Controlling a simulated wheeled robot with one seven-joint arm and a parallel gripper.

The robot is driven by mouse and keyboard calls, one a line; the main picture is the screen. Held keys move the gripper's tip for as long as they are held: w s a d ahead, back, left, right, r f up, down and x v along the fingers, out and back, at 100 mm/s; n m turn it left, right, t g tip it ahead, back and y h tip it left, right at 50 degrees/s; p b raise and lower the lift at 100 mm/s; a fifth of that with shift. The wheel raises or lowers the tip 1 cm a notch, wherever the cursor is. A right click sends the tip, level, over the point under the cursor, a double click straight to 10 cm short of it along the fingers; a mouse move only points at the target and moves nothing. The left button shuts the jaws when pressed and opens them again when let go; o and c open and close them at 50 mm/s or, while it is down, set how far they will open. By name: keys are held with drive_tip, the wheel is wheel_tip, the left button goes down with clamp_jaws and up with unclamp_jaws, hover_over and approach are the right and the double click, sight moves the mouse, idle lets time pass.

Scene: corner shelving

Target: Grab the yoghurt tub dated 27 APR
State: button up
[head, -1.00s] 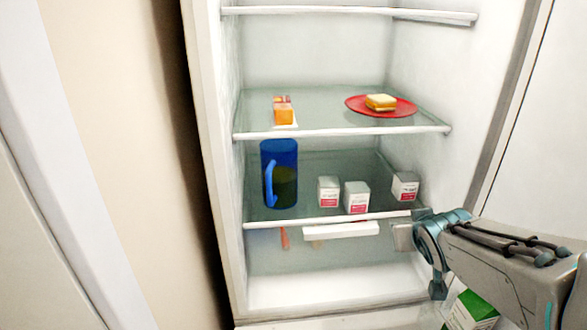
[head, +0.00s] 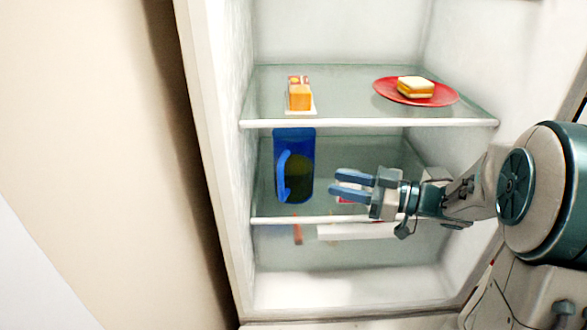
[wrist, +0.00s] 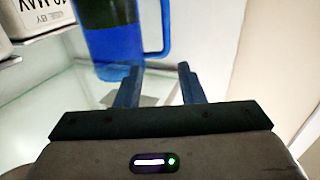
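My gripper (head: 333,183) is open and empty. It points left in front of the lower glass shelf, at the height of the tubs. White tubs with red bands are mostly hidden behind it in the head view; a sliver of one tub (head: 345,200) shows below the fingers. In the wrist view, a white tub (wrist: 28,14) at the upper left has upside-down print with "MAY" readable; its day number is cut off. Part of another white tub (wrist: 5,46) shows at the left edge. I see no 27 APR date. The wrist view shows the open fingers (wrist: 157,72).
A blue jug (head: 294,165) stands left of my fingers; it shows ahead of them in the wrist view (wrist: 115,45). The upper shelf holds an orange carton (head: 299,97) and a red plate (head: 382,92) with a sandwich (head: 415,87). The shelf's front edge (head: 280,220) runs below.

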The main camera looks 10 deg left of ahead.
drive_tip(key=p, duration=0.2)
hover_over(281, 200)
drive_tip(key=shift+w+a+g, duration=0.1)
drive_tip(key=shift+w+g, duration=0.25)
drive_tip(key=shift+g, duration=0.05)
clamp_jaws()
idle(1.2)
drive_tip(key=shift+r, duration=0.1)
